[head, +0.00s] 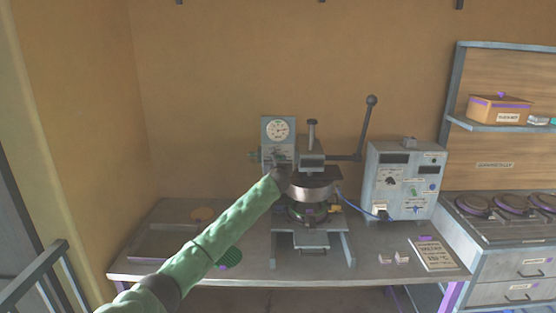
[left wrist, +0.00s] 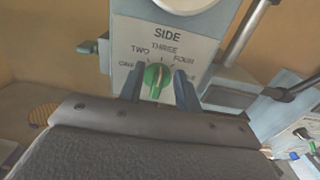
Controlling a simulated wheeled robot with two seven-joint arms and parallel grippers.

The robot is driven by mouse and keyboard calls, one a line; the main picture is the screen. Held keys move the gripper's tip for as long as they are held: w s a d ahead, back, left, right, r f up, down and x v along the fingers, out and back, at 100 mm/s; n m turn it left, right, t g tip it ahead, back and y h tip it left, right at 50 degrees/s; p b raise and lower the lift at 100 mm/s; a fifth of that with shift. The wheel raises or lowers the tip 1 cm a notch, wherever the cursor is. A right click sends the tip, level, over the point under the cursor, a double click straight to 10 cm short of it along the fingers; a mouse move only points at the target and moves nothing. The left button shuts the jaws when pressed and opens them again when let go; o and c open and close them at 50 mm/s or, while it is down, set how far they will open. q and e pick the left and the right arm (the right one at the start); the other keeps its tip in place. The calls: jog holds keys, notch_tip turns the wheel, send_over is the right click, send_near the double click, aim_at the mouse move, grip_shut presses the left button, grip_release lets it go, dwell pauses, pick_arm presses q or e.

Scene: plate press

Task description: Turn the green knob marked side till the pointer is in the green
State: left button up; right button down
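The grey panel (left wrist: 122,27) marked SIDE carries a green knob (left wrist: 157,77) with number words around it. The knob's pale mark points up, near THREE. My left gripper (left wrist: 158,86) has one finger on each side of the knob, with a small gap showing on both sides, so it looks open around it. My right gripper is not in view.
The press (head: 312,187) has a long lever (head: 366,130) at its right. A second green knob (left wrist: 87,47) sticks out at the panel's left edge. A grey control box (head: 403,180) stands to the right on the bench.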

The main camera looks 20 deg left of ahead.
pick_arm(q)
grip_shut()
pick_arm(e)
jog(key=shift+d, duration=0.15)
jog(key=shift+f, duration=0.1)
pick_arm(q)
jog(key=shift+s+a+f+n+b, duration=0.1)
jog(key=shift+a+f+n+b, duration=0.2)
jog(key=shift+n+b, duration=1.9)
jog(key=shift+s+a+f+n+b, duration=0.25)
jog(key=shift+n+b, duration=0.85)
jog(key=shift+n, duration=2.1)
jog(key=shift+w+a+f+n+b, duration=0.15)
jog(key=shift+a+n+b, duration=0.2)
jog(key=shift+n+b, duration=1.85)
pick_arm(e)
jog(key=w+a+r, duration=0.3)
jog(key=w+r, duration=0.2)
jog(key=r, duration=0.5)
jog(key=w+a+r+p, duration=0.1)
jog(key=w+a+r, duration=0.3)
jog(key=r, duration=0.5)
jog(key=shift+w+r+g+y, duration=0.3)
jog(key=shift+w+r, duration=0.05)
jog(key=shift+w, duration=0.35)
pick_arm(q)
jog(key=shift+s+n, duration=0.1)
jog(key=shift+n, duration=0.4)
